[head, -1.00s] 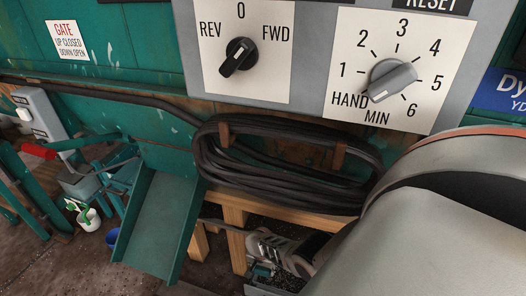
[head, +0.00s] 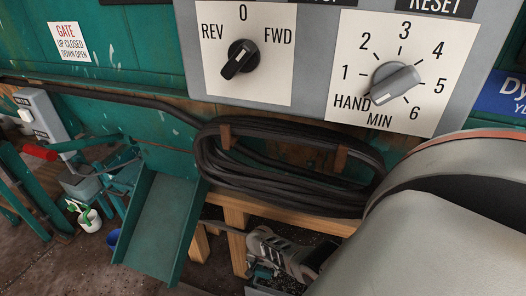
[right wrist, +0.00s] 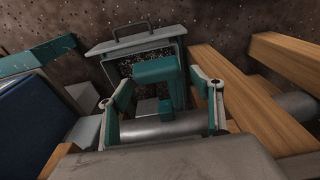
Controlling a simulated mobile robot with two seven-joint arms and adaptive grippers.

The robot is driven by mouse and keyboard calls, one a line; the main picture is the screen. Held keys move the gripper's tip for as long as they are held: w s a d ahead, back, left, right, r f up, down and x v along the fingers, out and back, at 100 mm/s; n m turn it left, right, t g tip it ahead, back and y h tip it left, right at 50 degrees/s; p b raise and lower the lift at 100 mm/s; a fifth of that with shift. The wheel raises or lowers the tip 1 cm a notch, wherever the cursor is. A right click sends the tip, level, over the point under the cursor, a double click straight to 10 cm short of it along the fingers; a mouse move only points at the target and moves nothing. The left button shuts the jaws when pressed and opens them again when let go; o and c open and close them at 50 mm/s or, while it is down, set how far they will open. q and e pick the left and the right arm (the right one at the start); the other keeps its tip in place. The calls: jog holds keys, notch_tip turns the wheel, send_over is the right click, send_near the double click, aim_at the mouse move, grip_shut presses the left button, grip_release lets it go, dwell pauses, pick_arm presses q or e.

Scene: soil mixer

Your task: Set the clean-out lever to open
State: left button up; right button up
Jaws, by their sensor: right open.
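My right gripper (head: 268,256) is low in the head view, beside the wooden legs and over a grey box. In the right wrist view its two fingers (right wrist: 160,98) are apart. A grey cylinder (right wrist: 165,130) crosses close behind the fingertips. I cannot tell whether the fingers touch any of these, or which part is the clean-out lever; no label for it is readable. A separate lever with a red handle (head: 38,152) is at the left. My left gripper is not in view.
A grey box with a handle (right wrist: 125,45) holds dark grains. Wooden beams (right wrist: 265,115) stand close on the right of the gripper. A teal chute (head: 160,228), a coiled black cable (head: 285,183) and the control panel with dials (head: 242,58) surround the area.

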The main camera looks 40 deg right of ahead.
jog(key=shift+s+r, duration=0.15)
jog(key=shift+r, duration=0.5)
notch_tip(320, 180, up, 10)
jog(key=shift+s+a+f, duration=0.15)
jog(key=shift+s+a, duration=0.05)
jog(key=shift+a, duration=0.25)
